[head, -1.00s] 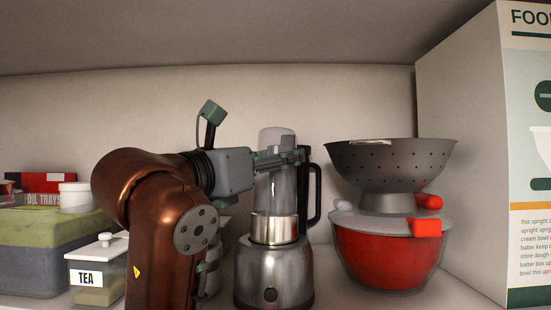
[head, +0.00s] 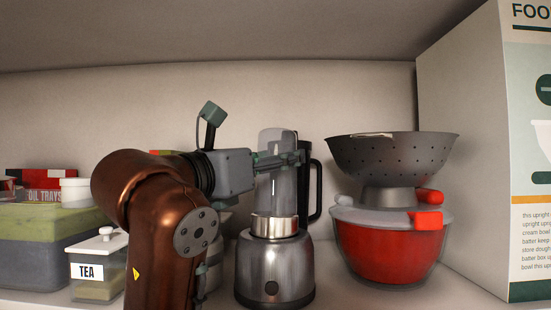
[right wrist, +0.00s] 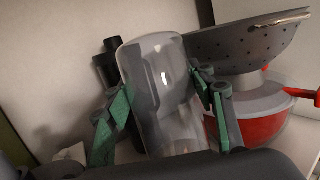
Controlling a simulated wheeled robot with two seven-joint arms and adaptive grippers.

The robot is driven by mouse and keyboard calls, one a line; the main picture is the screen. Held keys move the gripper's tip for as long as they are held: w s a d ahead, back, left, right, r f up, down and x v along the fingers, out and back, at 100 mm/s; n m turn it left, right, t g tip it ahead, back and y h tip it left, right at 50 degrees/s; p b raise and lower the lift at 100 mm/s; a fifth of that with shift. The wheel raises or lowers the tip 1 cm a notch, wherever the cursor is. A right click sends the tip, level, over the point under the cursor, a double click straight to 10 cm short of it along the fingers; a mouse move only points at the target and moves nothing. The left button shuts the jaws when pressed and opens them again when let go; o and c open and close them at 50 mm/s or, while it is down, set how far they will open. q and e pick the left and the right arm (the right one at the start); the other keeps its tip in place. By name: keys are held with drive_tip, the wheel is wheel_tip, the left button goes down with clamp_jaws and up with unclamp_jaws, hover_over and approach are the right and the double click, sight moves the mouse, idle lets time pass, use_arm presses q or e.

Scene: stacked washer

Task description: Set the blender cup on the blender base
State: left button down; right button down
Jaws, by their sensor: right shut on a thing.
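The blender cup (head: 276,185) is a clear grey, upright cylinder with a rounded top. It stands in line above the silver collar (head: 275,226) and the metal blender base (head: 274,270). No clear gap shows between cup and collar, but I cannot tell whether the cup is fully seated. My right gripper (head: 278,158) is shut around the upper part of the cup. In the right wrist view its green fingers (right wrist: 165,105) lie on both sides of the cup (right wrist: 160,85); the cup's lower end is hidden there. My left gripper is not in view.
A dark colander (head: 391,157) sits on a lidded red bowl (head: 388,250) at the right. A black handle (head: 313,185) stands just behind the cup. A tea box (head: 98,270) and a green-lidded container (head: 35,232) are at the left. The shelf ceiling is overhead.

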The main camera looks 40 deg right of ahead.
sight(262, 192)
drive_tip(key=shift+f, duration=0.15)
drive_tip(key=c, duration=1.2)
unclamp_jaws()
drive_tip(key=shift+s+a, duration=0.1)
drive_tip(key=shift+a, duration=0.35)
drive_tip(key=shift+v, duration=1.5)
drive_tip(key=v, duration=0.7)
drive_tip(key=shift+a, duration=0.1)
